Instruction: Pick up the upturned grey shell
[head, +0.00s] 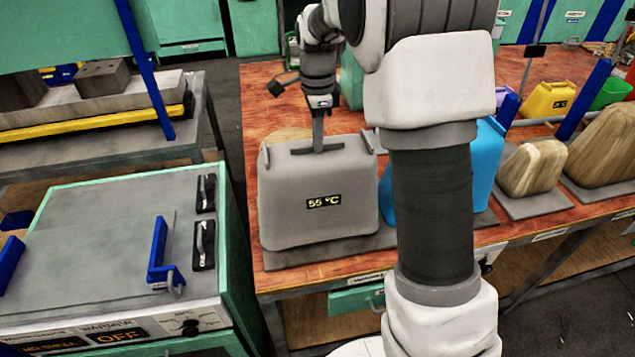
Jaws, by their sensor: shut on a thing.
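The grey shell (285,215) stands at the left end of the wooden table, with a small display reading 55 °C on its front face. It is over a flat grey pad (290,258); I cannot tell whether there is a small gap between them. My gripper (318,149) comes down from above and is shut on the shell's top edge. The fingertips are partly hidden at the shell's top.
A blue shell (488,165) stands just right of the grey one, partly behind my arm. Wooden blocks (533,168) sit on pads further right. A yellow shell (548,99) and a green one (610,93) are behind. A warmer (95,240) marked OFF stands left, across a narrow gap.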

